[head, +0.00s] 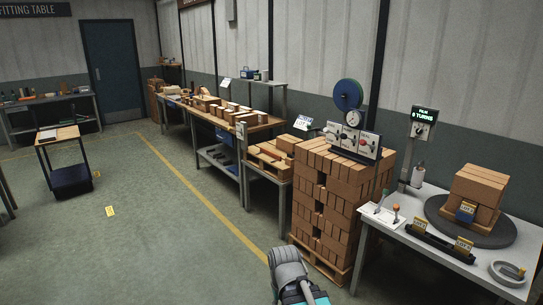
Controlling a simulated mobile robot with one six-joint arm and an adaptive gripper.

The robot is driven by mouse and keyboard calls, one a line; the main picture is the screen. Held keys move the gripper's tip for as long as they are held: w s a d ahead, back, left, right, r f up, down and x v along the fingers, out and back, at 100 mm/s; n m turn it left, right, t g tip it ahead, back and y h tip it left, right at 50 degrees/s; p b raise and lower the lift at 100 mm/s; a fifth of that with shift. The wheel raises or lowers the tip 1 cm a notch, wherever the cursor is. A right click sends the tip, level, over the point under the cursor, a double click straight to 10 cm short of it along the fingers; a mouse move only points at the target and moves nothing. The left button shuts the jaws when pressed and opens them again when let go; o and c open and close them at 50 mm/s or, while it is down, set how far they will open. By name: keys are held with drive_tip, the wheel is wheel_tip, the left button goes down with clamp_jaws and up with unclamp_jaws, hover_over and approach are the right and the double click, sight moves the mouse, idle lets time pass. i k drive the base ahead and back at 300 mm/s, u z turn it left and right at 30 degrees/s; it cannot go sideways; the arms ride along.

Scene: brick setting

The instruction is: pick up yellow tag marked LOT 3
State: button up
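Two yellow tags stand on a dark holder on the white-topped table at right: a left tag (419,225) and a right tag (463,244). Another tag (466,210), yellow and blue, is on the front of the brick stack on the round dark turntable. They seem to carry LOT lettering, but the numbers are too small to read surely, so I cannot tell which is LOT 3. A small yellow tag (110,211) also lies on the floor at left, its marking unreadable. Part of my arm shows at bottom centre; my gripper is not visible.
The white-topped table (375,232) also bears a turntable (435,208), a grey ring (508,272) and a lever panel. A tall brick pallet stack (325,205) stands left of it. A small cart (60,135) stands at left. The floor between is mostly clear.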

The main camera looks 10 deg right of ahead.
sight(466, 208)
drive_tip(key=u, duration=0.05)
drive_tip(key=i, duration=2.8)
drive_tip(key=z, duration=2.7)
